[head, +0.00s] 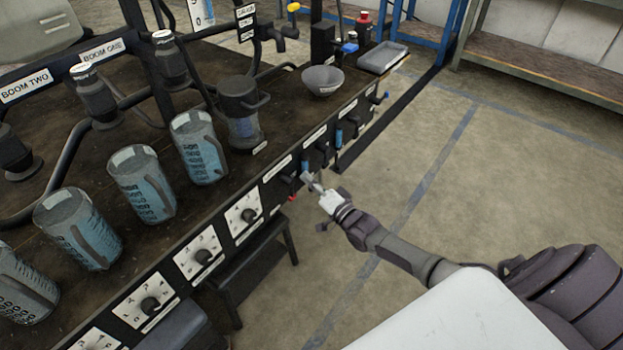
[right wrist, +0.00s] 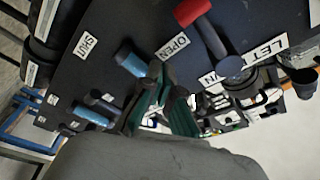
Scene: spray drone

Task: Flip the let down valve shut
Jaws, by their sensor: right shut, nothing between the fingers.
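In the right wrist view, a lever with a red grip (right wrist: 194,14) runs from a round dark pivot beside a partly hidden label starting "LET" (right wrist: 262,60). The red grip also shows small at the panel's front in the head view (head: 292,187). My right gripper (head: 314,184) is shut and empty near the panel, just right of the red grip. Its dark green fingers (right wrist: 165,103) are below the "OPEN" label, apart from the red grip. My left gripper is out of view.
Blue-handled levers (right wrist: 130,58) are close to my right fingers. Dial plates (head: 243,215) line the bench front. Jugs (head: 142,185), a grey bowl (head: 322,80) and a tray (head: 383,58) stand on top. A dark stool (head: 255,262) is below. The floor at right is open.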

